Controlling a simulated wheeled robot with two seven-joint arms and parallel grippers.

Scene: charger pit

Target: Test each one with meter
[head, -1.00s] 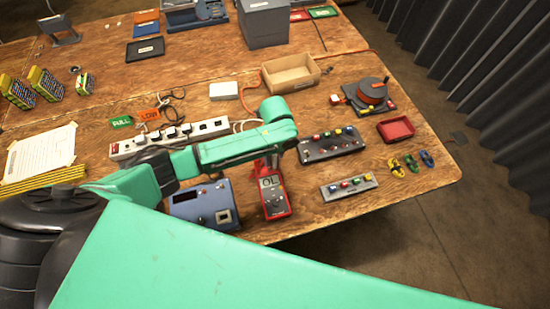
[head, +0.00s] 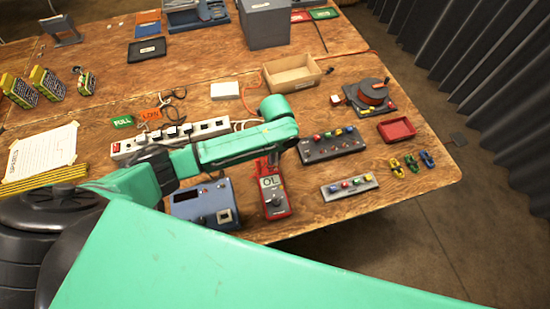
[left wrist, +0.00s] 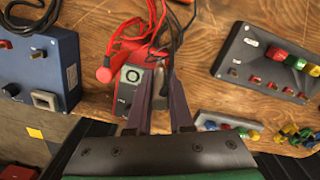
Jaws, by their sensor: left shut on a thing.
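A red meter (head: 272,193) with a dark dial and a lit display lies near the table's front edge. It also shows in the left wrist view (left wrist: 128,90), partly hidden behind my fingers. My left gripper (left wrist: 163,82) is above the meter's upper right part. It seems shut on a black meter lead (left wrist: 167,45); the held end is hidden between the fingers. A red lead with a red tip (left wrist: 104,75) lies left of the fingers. Yellow-and-black battery packs (head: 46,84) stand at the far left. A green FULL card (head: 122,122) and an orange LOW card (head: 150,114) lie behind the power strip.
A blue box (head: 205,202) stands left of the meter. A black button panel (head: 331,145) and a grey one (head: 349,187) are to the right. A power strip (head: 208,127) lies behind my arm. An open cardboard box (head: 291,73) and a red tray (head: 396,130) stand farther off.

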